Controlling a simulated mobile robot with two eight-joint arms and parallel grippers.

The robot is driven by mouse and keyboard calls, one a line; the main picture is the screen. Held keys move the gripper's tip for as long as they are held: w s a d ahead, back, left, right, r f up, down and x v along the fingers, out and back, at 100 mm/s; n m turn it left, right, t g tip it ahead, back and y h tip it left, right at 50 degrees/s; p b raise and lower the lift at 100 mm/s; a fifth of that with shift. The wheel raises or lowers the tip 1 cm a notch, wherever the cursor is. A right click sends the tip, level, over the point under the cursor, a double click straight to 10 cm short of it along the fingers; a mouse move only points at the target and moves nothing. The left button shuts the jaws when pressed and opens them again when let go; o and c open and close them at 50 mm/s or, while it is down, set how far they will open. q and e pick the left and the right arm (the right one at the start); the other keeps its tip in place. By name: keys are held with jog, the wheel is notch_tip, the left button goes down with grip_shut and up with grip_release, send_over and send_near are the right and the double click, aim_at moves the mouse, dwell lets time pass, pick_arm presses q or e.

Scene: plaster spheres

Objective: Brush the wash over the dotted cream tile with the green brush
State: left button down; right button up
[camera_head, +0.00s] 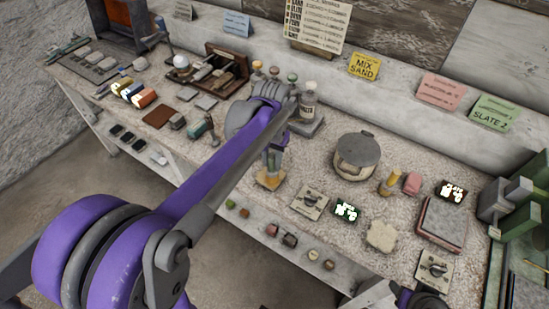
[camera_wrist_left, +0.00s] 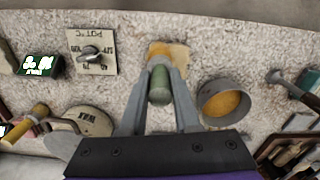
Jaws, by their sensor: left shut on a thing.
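My left gripper (camera_head: 271,150) is shut on the green brush, which shows in the left wrist view as a green handle (camera_wrist_left: 159,86) between the two fingers. The brush points down over a small tile (camera_head: 270,181), also visible beyond the fingers in the wrist view (camera_wrist_left: 180,52). The tile looks tan-orange with paler parts; I cannot make out dots. The brush tip is partly hidden, so contact is unclear. A round dish of orange wash (camera_wrist_left: 226,103) stands beside the gripper in the wrist view.
A dial plate (camera_head: 310,201) and a dark green display (camera_head: 346,210) lie close to the tile. A round lidded pot (camera_head: 357,154) stands farther right. Several bottles and tools crowd the back left. The bench's front edge is near the tile.

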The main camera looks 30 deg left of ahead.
pick_arm(q)
jog(key=shift+a, duration=0.1)
jog(key=a, duration=0.3)
jog(key=shift+w+f, duration=0.1)
dwell(0.4)
jog(key=shift+f+b, duration=0.5)
jog(key=shift+f, duration=0.15)
dwell(0.4)
jog(key=shift+s+r, duration=0.15)
jog(key=shift+s, duration=0.8)
